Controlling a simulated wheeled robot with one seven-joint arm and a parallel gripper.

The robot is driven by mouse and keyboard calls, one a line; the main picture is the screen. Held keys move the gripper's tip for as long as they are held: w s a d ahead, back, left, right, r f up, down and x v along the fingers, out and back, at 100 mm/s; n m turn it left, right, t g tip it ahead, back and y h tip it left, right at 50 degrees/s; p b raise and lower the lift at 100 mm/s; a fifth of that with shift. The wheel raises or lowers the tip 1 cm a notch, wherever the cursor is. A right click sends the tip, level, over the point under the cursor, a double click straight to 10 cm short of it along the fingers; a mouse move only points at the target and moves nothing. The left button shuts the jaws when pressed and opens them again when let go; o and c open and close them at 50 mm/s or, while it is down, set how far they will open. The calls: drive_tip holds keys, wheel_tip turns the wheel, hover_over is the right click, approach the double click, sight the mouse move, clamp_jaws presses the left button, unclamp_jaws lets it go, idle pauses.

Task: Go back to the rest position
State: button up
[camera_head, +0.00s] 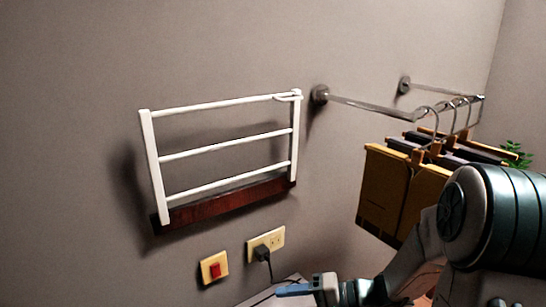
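My gripper (292,290) is at the bottom edge of the head view, right of centre. My arm reaches down and left to it from the right side. The gripper is seen side-on and partly cut by the frame edge. A blue, finger-like part points left from it. I cannot tell whether the fingers are open or shut, or whether they hold anything. The gripper is below the wall outlet and appears apart from the wall fittings.
A white wall rack (222,156) with a dark red wood base (230,203) is on the wall. A metal rail (365,105) holds hangers with yellow and dark clothes (385,190), close to my arm. Below are a red switch (215,269) and an outlet (277,239) with a black plug.

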drive_tip(key=s+d+r+n+g+h, duration=0.1)
drive_tip(key=s+d+n+g+h, duration=0.2)
drive_tip(key=s+h, duration=0.6)
drive_tip(key=s+d+r+t+h, duration=0.2)
drive_tip(key=d+r+t+h, duration=0.1)
drive_tip(key=d+r+h, duration=0.2)
drive_tip(key=shift+d+t, duration=0.3)
drive_tip(key=shift+d, duration=0.65)
drive_tip(key=shift+d+r+m, duration=0.25)
drive_tip(key=shift+m, duration=0.05)
drive_tip(key=shift+c, duration=0.3)
